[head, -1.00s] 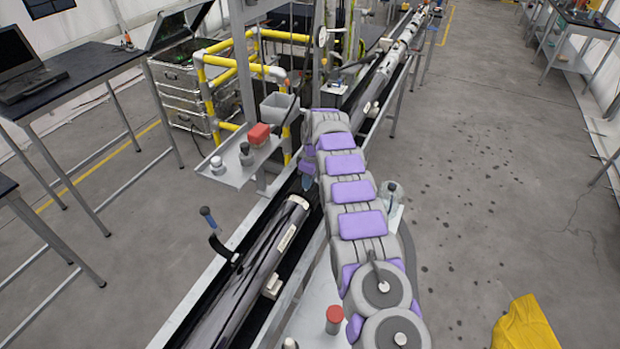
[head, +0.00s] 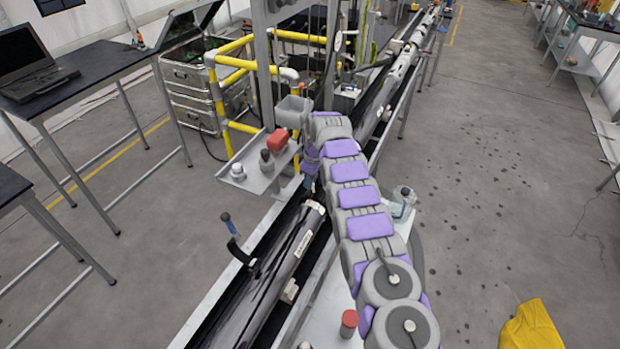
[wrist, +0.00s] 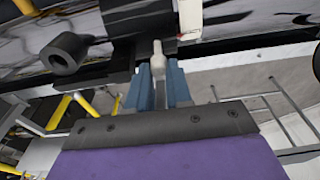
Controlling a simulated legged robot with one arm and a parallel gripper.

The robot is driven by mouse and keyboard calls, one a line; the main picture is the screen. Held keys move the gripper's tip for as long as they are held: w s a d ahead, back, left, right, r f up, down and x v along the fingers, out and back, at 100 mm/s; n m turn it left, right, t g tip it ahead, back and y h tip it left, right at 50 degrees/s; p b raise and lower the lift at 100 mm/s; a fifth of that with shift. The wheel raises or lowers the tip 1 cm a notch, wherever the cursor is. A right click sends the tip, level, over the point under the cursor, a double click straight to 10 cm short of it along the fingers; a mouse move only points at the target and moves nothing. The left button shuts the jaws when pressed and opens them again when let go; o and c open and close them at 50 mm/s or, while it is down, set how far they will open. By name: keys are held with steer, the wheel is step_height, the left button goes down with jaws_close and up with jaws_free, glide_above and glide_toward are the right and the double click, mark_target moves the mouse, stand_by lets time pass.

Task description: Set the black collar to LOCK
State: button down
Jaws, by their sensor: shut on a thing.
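The matte black collar (wrist: 138,22) sits around the glossy dark tube at the top of the wrist view. A short pale peg (wrist: 158,58) stands out at the collar's lower edge. My gripper (wrist: 158,76) has blue fingers, and they are closed around this peg, just below the collar. In the head view my gripper (head: 309,183) is beside the end of the near dark tube (head: 285,255). My arm hides the collar there. I cannot read any LOCK mark.
A black cylindrical knob (wrist: 66,52) sticks out left of the collar. A small tray (head: 258,176) with a red-topped item and bottles stands left of my gripper. Open floor lies to the right.

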steer(key=shift+w, duration=0.1)
steer(key=shift+a, duration=0.15)
steer(key=shift+a, duration=0.25)
